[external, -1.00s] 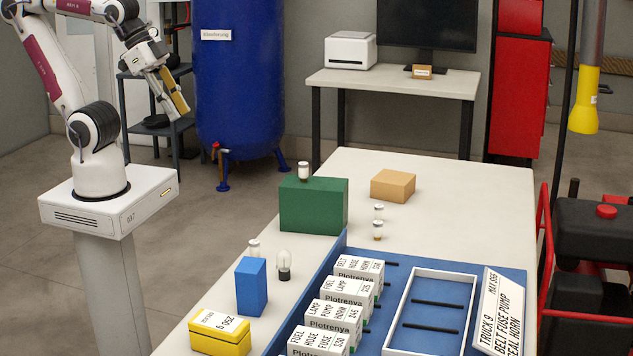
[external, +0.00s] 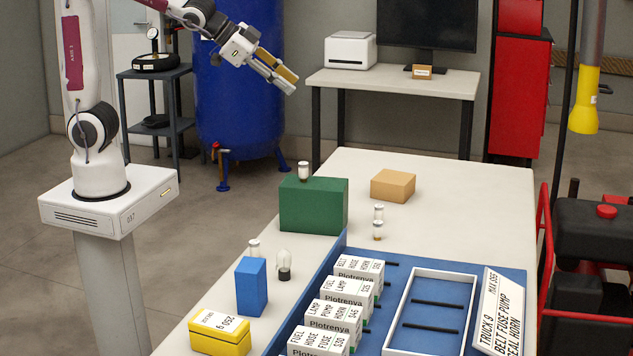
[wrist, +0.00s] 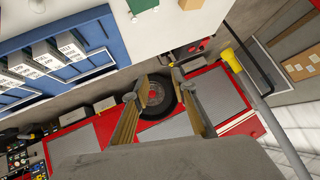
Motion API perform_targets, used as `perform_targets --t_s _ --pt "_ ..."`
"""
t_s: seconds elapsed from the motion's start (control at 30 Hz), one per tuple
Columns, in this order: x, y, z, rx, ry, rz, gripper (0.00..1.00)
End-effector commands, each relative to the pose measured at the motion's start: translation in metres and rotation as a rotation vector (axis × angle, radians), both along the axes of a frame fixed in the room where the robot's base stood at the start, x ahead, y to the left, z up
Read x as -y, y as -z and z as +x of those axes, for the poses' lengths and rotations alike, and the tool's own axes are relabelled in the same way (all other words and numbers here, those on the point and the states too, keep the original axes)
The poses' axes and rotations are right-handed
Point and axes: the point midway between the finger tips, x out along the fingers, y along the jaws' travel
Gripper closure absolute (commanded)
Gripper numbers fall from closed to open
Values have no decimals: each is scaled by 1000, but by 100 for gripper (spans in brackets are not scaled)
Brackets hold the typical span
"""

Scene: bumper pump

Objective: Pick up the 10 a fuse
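My gripper (external: 292,82) is open and empty, high above and behind the green block. Its spread fingers also show in the wrist view (wrist: 161,82).
A clear bulb (external: 284,265) stands beside the blue block. The yellow box (external: 220,332), tan box (external: 393,186), labelled white boxes (external: 358,267) and white-framed tray (external: 390,342) occupy the table. The pale table's far end is mostly clear.

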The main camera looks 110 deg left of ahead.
Motion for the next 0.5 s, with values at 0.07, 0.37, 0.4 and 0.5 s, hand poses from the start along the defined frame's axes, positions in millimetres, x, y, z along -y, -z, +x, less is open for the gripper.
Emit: perform_targets --t_s 0.07,0.37,0.4,0.5 --pt "-14 4 16 12 3 16 74" --pt "-59 17 69 70 37 64 74" --pt "-65 20 76 77 44 69 74" --pt "-79 28 92 95 62 79 74"
